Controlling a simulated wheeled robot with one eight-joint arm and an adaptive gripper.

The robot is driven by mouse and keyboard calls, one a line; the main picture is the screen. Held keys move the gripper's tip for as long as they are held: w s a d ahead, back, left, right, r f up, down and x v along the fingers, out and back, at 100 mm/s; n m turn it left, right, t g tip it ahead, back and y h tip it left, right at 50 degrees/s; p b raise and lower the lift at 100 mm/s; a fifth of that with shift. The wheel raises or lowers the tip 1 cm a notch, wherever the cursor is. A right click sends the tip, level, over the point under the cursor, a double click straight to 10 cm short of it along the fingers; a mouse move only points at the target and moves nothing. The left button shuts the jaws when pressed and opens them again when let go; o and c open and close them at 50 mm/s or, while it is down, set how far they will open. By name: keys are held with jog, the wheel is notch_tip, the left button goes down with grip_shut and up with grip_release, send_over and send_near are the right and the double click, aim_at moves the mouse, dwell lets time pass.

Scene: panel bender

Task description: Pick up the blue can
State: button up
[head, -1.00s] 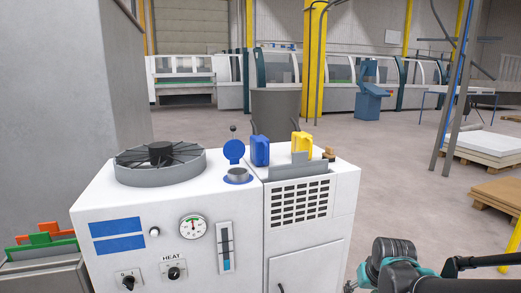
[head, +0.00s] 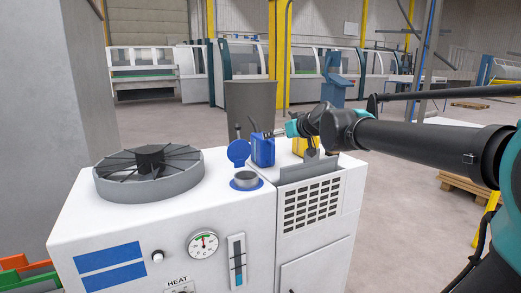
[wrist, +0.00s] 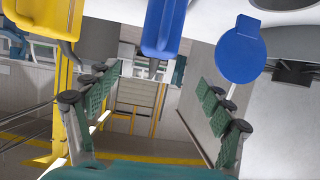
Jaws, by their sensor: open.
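The blue can (head: 262,152) stands upright on top of the white machine, just behind the round filler opening. It also shows at the top of the wrist view (wrist: 163,28), between the lines of my two fingers. My gripper (head: 262,131) is open and empty, reaching in from the right at the height of the can's top. In the wrist view my gripper (wrist: 157,82) has its green-padded fingers spread wide, with the can off toward the picture's top. I cannot tell how far the fingertips are from it.
A yellow can (head: 299,146) stands right of the blue one, partly hidden by my arm. A raised blue round lid (head: 238,152) stands at the filler opening (head: 246,180), close left of the blue can. A grey bin (head: 250,103) stands behind the machine.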

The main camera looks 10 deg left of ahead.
aim_at(260, 141)
jog(key=x, duration=1.4)
jog(key=shift+w, duration=0.2)
jog(key=shift+f, duration=0.1)
jog(key=shift+c, duration=0.5)
jog(key=c, duration=1.5)
jog(key=shift+c, duration=0.2)
